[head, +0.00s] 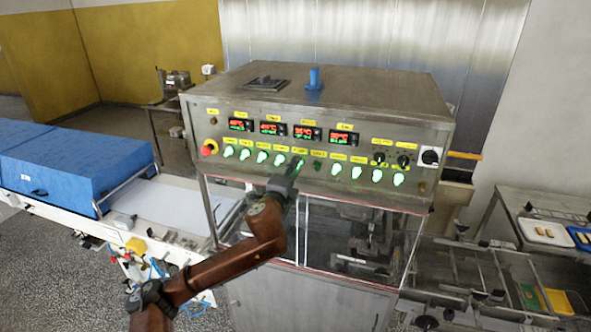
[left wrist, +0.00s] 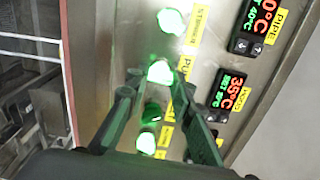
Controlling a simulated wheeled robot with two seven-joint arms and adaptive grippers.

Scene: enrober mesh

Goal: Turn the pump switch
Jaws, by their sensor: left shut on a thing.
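The control panel (head: 330,150) is a steel cabinet front with a row of switches under yellow labels, most of them lit green. The pump switch (left wrist: 160,72), lit green beside a label that starts with "PU", sits between my fingertips in the left wrist view. In the head view it is partly hidden behind my gripper (head: 298,163). My left gripper (left wrist: 156,82) is shut on this switch, one finger on each side. My right gripper is in neither view.
Neighbouring lit switches (left wrist: 171,21) sit close on both sides. A red emergency button (head: 209,148) is at the panel's left end. Temperature displays (head: 307,134) are above. A blue-covered conveyor (head: 75,165) stands left, a table with trays (head: 548,233) right.

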